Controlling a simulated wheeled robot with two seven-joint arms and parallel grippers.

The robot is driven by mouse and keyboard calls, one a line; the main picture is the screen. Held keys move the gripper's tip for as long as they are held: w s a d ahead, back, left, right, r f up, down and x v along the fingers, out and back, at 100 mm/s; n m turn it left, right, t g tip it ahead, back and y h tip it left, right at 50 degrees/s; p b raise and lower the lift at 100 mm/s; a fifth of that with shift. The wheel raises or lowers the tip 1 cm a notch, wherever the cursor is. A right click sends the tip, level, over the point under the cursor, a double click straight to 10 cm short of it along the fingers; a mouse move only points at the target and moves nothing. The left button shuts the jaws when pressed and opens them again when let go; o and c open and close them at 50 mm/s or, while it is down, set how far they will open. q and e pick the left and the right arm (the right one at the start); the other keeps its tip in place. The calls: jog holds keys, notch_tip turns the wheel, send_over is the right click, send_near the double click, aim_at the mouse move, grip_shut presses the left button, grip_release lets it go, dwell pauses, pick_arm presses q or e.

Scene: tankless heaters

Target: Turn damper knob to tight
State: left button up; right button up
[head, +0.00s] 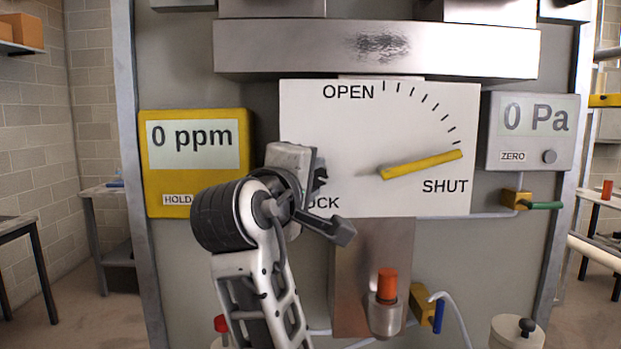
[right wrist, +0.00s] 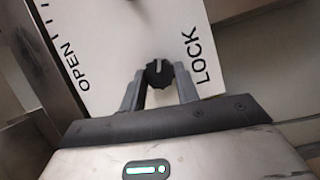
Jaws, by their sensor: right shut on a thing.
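A small black knob (right wrist: 158,73) with a pale line on its face is by the LOCK label on the white damper plate (head: 310,125). My right gripper (right wrist: 158,90) is shut on this knob, a finger on each side of it. In the head view my right gripper (head: 333,200) is at the plate's lower left and hides the knob and the first letter of LOCK. A yellow pointer (head: 425,165) on the plate lies near the SHUT end of the scale, tilted slightly up to the right. My left gripper is not in view.
A yellow meter (head: 195,205) reading 0 ppm is left of the plate. A grey gauge (head: 500,140) reading 0 Pa is at the right. A metal duct (head: 450,50) crosses above. Below are an orange-topped fitting (head: 387,285) and a yellow valve block (head: 422,300).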

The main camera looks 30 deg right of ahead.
jog(key=o, duration=1)
jog(key=b+v, duration=0.2)
jog(key=v, duration=1)
